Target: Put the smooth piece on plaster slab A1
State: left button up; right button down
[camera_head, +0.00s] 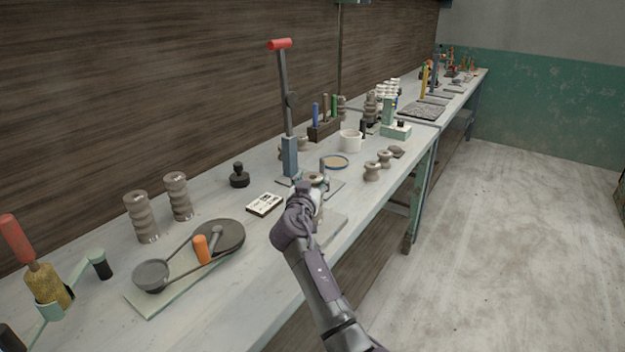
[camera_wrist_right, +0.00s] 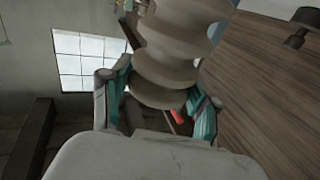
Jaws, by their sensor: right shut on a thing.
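My right gripper (camera_head: 312,190) is over the front part of the bench. In the right wrist view its fingers (camera_wrist_right: 160,105) are shut around a pale, rounded piece with wavy ridges (camera_wrist_right: 180,55). In the head view only the top of this held piece (camera_head: 317,178) shows, and the gripper hides the rest. Flat grey slabs lie below and beside the gripper, one at the bench's front edge (camera_head: 331,226). I cannot read any slab label, so I cannot tell which is A1. My left gripper is not in view.
A lever press with a red handle (camera_head: 280,44) stands just behind the gripper. Two ridged pieces (camera_head: 178,197) stand at left. Waisted pieces (camera_head: 371,171), a white cup (camera_head: 350,140) and a shallow dish (camera_head: 335,162) are at right.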

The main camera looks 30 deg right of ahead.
jog(key=shift+r, duration=0.15)
jog(key=shift+c, duration=1.3)
grip_release()
jog(key=shift+f, duration=0.2)
jog(key=shift+r, duration=0.15)
jog(key=shift+s+a, duration=0.2)
jog(key=shift+a, duration=0.05)
jog(key=b+v, duration=0.2)
jog(key=v, duration=0.9)
jog(key=shift+s+a, duration=0.15)
jog(key=shift+s, duration=0.1)
